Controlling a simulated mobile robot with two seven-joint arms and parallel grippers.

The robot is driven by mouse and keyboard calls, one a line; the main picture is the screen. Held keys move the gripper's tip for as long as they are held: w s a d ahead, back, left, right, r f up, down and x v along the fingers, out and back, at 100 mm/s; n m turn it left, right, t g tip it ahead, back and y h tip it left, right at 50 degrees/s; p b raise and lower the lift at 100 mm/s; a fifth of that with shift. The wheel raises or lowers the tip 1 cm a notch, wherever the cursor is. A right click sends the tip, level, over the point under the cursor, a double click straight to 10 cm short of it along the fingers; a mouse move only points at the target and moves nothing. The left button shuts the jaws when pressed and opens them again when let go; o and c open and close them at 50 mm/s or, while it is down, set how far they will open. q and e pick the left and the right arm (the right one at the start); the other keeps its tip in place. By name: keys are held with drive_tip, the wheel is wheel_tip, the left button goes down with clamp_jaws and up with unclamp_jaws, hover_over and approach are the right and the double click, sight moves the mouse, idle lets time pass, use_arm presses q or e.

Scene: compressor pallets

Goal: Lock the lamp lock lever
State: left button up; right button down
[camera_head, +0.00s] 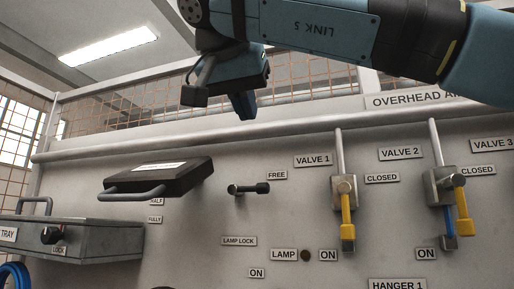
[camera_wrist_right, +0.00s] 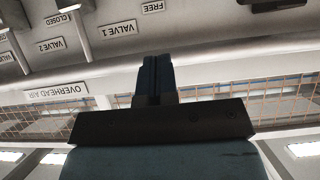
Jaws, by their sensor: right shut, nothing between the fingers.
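The lamp lock lever (camera_head: 249,188) is a small dark lever on the grey panel. It lies about horizontal, its knob end at the right, just below and left of the FREE label (camera_head: 277,176). The LAMP LOCK label (camera_head: 239,241) is below it. My right gripper (camera_head: 243,106) is above the lever and apart from it, its fingers shut and empty, pointing down. In the right wrist view the shut fingers (camera_wrist_right: 155,78) point at the panel near the upside-down FREE and VALVE 1 labels. I cannot make out the lever there. My left gripper is not in view.
A black box with a handle (camera_head: 165,178) juts out left of the lever, above a grey tray box (camera_head: 90,241). Right of it are the valve 1 yellow handle (camera_head: 347,218) and valve 2 handles (camera_head: 462,207). A pale rail (camera_head: 200,138) crosses the panel top.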

drive_tip(key=p, duration=0.2)
hover_over(251, 189)
drive_tip(key=s+d, duration=0.2)
drive_tip(key=s, duration=0.1)
wheel_tip(251, 189, down, 5)
drive_tip(key=shift+w+d+f, duration=0.1)
drive_tip(key=shift+f, duration=0.8)
drive_tip(key=shift+w+d+f, duration=0.1)
drive_tip(key=shift+f, duration=0.8)
